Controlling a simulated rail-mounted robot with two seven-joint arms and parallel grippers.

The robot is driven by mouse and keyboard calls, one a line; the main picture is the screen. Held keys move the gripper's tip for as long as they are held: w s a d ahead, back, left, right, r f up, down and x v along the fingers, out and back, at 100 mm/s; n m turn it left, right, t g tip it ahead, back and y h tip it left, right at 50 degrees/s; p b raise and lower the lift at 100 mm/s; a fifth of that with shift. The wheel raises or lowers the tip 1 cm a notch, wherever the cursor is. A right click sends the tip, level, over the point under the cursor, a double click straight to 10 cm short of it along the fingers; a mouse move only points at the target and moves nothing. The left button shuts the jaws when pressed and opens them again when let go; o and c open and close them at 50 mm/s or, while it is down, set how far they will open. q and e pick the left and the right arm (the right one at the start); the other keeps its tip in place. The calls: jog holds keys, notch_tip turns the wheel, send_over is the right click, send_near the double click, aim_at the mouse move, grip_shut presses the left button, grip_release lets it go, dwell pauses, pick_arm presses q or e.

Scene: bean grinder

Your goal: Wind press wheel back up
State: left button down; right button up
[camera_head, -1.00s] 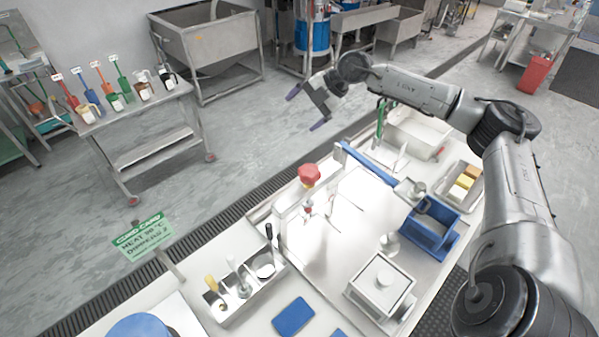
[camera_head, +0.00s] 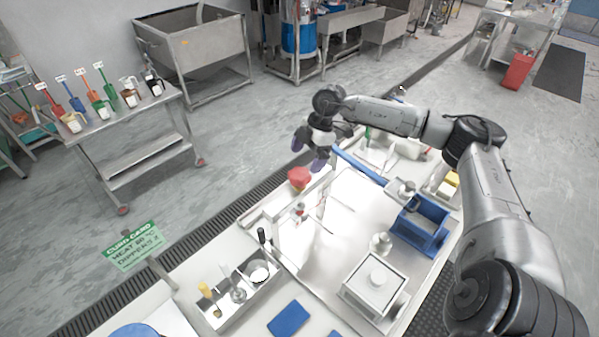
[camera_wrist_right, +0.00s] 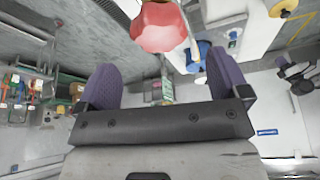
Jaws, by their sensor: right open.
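The press wheel (camera_head: 299,178) is a red lobed knob on top of a light press frame at the left edge of the work tray. It also shows in the right wrist view as a red wheel (camera_wrist_right: 160,26), beyond the fingertips. My right gripper (camera_head: 308,151) is open, with its two purple fingers just above and behind the wheel in the head view. In the right wrist view, the gap between the fingers (camera_wrist_right: 160,70) is empty and the wheel lies apart from them. My left gripper is in neither view.
A blue bin (camera_head: 419,230) and a white lidded box (camera_head: 375,284) stand on the tray to the right. A tool holder (camera_head: 238,293) with several tools sits at the front left.

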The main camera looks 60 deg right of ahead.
aim_at(300, 173)
jog(key=shift+x, duration=3.2)
jog(key=shift+p, duration=0.3)
jog(key=c, duration=0.9)
